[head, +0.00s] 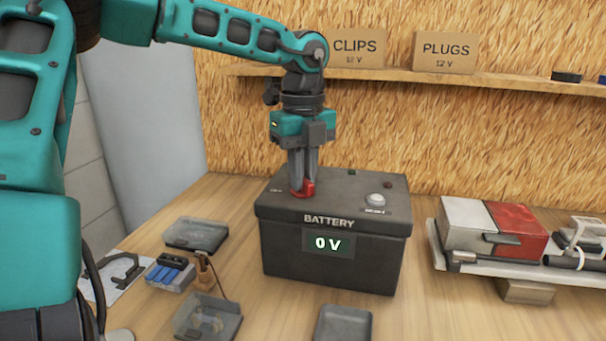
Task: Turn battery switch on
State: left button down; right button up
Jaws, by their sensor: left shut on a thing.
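The black battery box (380,255) stands on the wooden bench in the middle of the head view. Its front display (328,243) reads 0 V. The red battery switch (308,188) is on the left part of the lid. My left gripper (302,184) points straight down from above and is shut on the red switch; its fingers hide part of the switch. A pale round button (375,198) sits on the right part of the lid. My right gripper is not in view.
A grey and red box (480,225) lies on a raised tray at right. Small trays (197,234), blue cells (170,272) and a brown-handled tool (204,265) lie at left. A shelf (400,76) with CLIPS and PLUGS boxes runs behind.

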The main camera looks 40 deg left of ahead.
pick_arm(q)
jog(key=shift+m, duration=0.4)
jog(key=m, duration=0.3)
jog(key=shift+m+p, duration=0.3)
jog(key=shift+m, duration=0.8)
jog(key=shift+m, duration=1.5)
jog(key=c, duration=1)
grip_release()
jog(key=shift+c, duration=0.2)
